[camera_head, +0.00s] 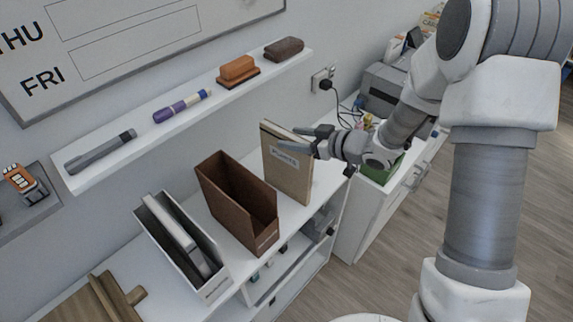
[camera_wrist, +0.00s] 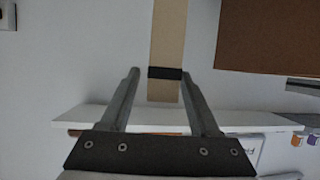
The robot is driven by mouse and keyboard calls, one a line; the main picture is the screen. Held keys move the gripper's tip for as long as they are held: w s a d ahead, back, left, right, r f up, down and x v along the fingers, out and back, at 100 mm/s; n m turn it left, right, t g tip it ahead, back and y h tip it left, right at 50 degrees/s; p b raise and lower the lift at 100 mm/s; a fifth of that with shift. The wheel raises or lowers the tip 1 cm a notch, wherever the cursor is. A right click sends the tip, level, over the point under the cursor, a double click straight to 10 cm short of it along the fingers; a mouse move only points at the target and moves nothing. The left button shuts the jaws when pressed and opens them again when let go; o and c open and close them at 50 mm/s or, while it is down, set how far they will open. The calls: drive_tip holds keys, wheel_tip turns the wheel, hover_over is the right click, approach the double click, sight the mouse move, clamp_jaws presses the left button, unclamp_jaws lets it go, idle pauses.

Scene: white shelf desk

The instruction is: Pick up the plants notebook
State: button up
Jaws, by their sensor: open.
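The plants notebook (camera_head: 287,172) is a tan, upright book with a pale label, standing on the white desk to the right of a brown file holder. My gripper (camera_head: 301,139) is at its upper right edge, with one finger in front of the labelled face. The other finger is near the top edge. In the wrist view my gripper (camera_wrist: 160,76) is open.
The brown file holder (camera_head: 222,190) stands close left of the notebook. A white file holder (camera_head: 207,289) with contents is further left. A wall shelf (camera_head: 205,111) above carries a marker and erasers. A grey printer (camera_head: 384,90) stands on a cabinet to the right.

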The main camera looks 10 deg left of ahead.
drive_tip(key=shift+w+a+f, duration=0.25)
drive_tip(key=shift+w+a, duration=0.05)
drive_tip(key=shift+a, duration=0.2)
clamp_jaws()
drive_tip(key=shift+r, duration=0.1)
idle(1.0)
